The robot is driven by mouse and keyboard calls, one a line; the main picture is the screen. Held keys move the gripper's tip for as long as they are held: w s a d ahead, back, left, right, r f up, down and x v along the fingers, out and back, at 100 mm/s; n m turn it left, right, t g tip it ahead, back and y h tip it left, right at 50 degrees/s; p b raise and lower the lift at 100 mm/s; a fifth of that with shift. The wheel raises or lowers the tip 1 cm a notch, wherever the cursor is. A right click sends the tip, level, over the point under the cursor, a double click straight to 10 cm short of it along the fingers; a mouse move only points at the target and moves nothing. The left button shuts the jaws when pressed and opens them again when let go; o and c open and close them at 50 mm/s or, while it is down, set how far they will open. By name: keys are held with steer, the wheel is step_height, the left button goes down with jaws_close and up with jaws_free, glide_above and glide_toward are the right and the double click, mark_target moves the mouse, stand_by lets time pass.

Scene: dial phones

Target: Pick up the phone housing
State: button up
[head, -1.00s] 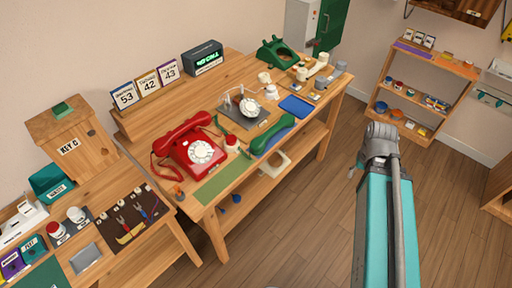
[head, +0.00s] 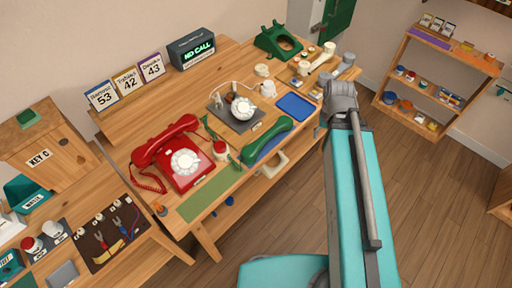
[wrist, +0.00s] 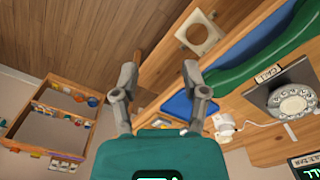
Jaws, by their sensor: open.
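The phone housing (head: 278,42) is a dark green shell with a round opening in its front. It stands at the back of the long wooden bench in the head view, and I cannot make it out in the wrist view. My gripper (wrist: 160,75) shows in the wrist view with its two grey fingers apart and nothing between them. Beyond the fingers are the bench edge and floor. In the head view my arm reaches up to the bench's right end, and the fingers cannot be made out there.
The green handset (head: 266,140), a blue tray (head: 295,107) and the dial on a dark mat (head: 236,112) lie on the bench. A red phone (head: 178,155) stands left. A shelf unit (head: 437,77) stands right; the floor between is clear.

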steer(key=shift+w, duration=0.5)
steer(key=shift+d, duration=0.1)
